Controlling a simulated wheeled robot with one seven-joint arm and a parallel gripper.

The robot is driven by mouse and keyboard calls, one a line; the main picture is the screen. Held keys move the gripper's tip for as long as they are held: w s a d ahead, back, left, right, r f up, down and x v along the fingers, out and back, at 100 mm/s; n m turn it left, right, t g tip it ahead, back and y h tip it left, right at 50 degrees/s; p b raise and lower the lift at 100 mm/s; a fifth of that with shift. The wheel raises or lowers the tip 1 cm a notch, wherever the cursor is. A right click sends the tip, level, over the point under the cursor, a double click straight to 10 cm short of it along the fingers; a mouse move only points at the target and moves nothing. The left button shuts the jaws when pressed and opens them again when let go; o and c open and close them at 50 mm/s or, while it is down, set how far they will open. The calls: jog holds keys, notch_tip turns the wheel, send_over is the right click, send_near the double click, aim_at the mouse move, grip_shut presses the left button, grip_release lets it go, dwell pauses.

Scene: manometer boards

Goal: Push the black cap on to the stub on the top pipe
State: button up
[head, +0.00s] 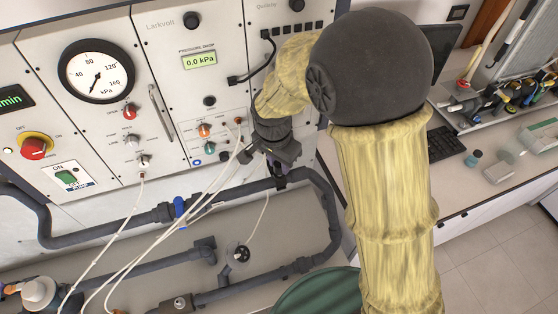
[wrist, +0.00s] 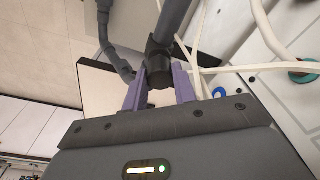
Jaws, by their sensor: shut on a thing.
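My gripper (head: 281,168) is at the top pipe (head: 236,197), just below the panel. In the wrist view its two purple fingers (wrist: 160,88) are shut on a small dark piece, the black cap (wrist: 158,84). The top pipe (wrist: 174,18) runs up the picture behind the cap, and a dark collar (wrist: 160,55) on it lies right in line with the cap. The stub is hidden behind the cap and fingers. I cannot tell how far the cap sits over it. In the head view my gripper and wrist mostly cover the cap.
White hoses (head: 165,228) hang from the panel across the pipes left of my gripper. A blue-handled valve (head: 180,208) is on the top pipe. A lower pipe (head: 245,287) and a black round fitting (head: 242,253) lie below. The panel (head: 205,105) stands close behind.

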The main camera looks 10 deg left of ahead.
jog(key=shift+f+b, duration=0.55)
jog(key=shift+f, duration=0.25)
dwell(0.4)
jog(key=o, duration=1)
jog(key=r+b, duration=0.1)
jog(key=r, duration=0.4)
jog(key=s+r+b, duration=0.1)
jog(key=r, duration=0.5)
jog(key=a+r, duration=0.1)
jog(key=r, duration=0.5)
jog(key=shift+s+r+b, duration=0.15)
jog(key=shift+s+b, duration=0.25)
